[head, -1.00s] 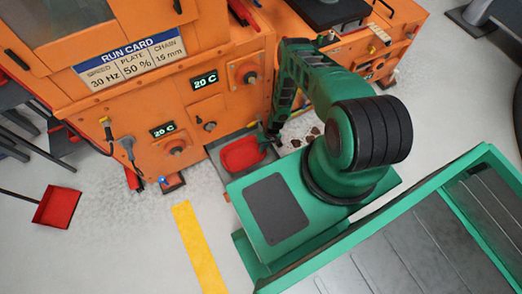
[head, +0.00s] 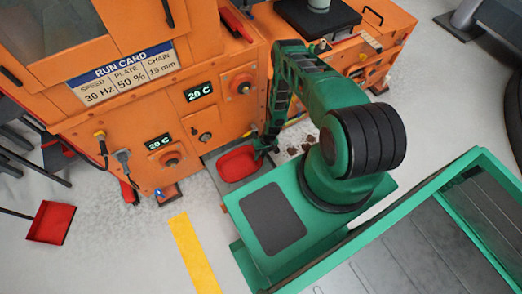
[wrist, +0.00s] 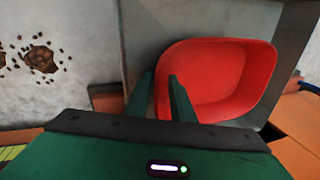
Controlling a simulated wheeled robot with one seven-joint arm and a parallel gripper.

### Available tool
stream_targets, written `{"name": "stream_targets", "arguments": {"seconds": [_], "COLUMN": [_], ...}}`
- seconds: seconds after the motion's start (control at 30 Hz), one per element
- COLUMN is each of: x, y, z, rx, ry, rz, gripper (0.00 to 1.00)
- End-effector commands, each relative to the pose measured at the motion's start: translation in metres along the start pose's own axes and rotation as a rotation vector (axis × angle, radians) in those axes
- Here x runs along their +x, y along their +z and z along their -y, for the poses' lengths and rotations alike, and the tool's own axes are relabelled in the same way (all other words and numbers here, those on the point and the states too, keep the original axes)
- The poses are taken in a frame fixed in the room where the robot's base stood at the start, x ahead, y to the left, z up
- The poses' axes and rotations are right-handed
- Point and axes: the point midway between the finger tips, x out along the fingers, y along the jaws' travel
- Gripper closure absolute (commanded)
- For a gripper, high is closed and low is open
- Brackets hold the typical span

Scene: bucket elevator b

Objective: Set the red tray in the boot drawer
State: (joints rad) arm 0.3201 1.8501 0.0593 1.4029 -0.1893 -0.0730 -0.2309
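The red tray (head: 238,164) sits in the grey boot drawer (head: 214,178) at the foot of the orange machine. In the wrist view the tray (wrist: 225,75) lies upright on the drawer's grey floor (wrist: 140,42), close to its right side. My gripper (wrist: 160,74) is at the tray's left rim in that view, one finger outside and one inside the wall. A gap shows between the fingers, and they look open around the rim. In the head view my gripper (head: 263,146) is at the tray's right end, with its fingertips hard to make out.
The orange machine (head: 175,125) stands behind the drawer. Brown spilled pieces (wrist: 40,58) lie on the floor beside the drawer. A red dustpan (head: 51,222) lies at the left, and a yellow floor stripe (head: 194,255) runs in front.

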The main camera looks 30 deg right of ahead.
Motion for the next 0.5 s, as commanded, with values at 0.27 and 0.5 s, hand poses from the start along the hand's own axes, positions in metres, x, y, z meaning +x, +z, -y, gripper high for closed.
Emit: {"name": "stream_targets", "arguments": {"seconds": [0.27,0.5], "x": [-0.051,-0.083], "y": [-0.001,0.0], "z": [-0.001,0.0], "rx": [0.0,0.0], "ry": [0.002,0.0], "rz": [0.0,0.001], "gripper": [0.79,0.79]}}
